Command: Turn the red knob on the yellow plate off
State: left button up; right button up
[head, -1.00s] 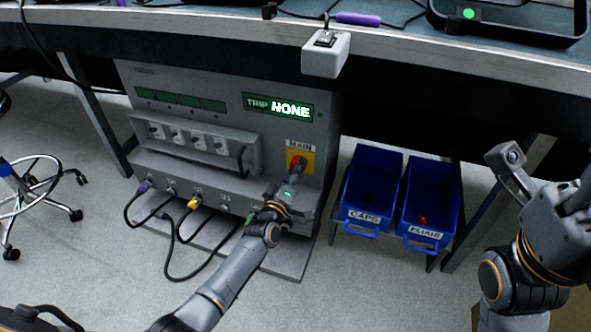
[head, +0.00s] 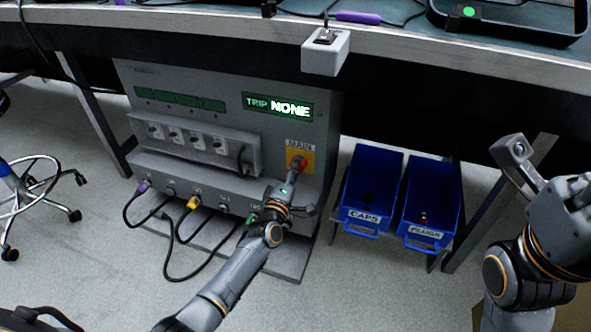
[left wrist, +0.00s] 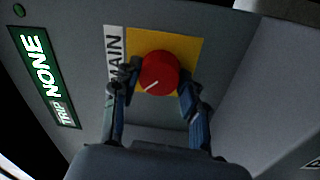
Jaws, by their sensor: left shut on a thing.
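The red knob (left wrist: 159,72) sits on the yellow plate (left wrist: 188,44), beside the MAIN label (left wrist: 114,60), in the left wrist view. The knob's white pointer line slants toward the lower left in that view. In the head view the knob (head: 299,162) and the yellow plate (head: 307,157) are on the front of the grey cabinet, below the MAIN label. My left gripper (left wrist: 157,85) is shut on the knob, one finger on each side of it. In the head view the left gripper (head: 296,177) partly covers the knob. My right gripper (head: 515,160) is at the right, away from the cabinet; its finger gap is unclear.
The grey cabinet (head: 190,85) stands under the bench and its display reads TRIP NONE (head: 277,106). Cables are plugged in along its lower front. Blue bins (head: 372,178) stand to its right. A white switch box (head: 326,52) hangs at the bench edge above.

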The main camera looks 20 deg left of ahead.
pick_arm(q)
jog(key=o, duration=1.2)
jog(key=shift+c, duration=0.2)
jog(key=s, duration=1.2)
jog(key=shift+a+f, duration=0.25)
jog(key=shift+f, duration=0.15)
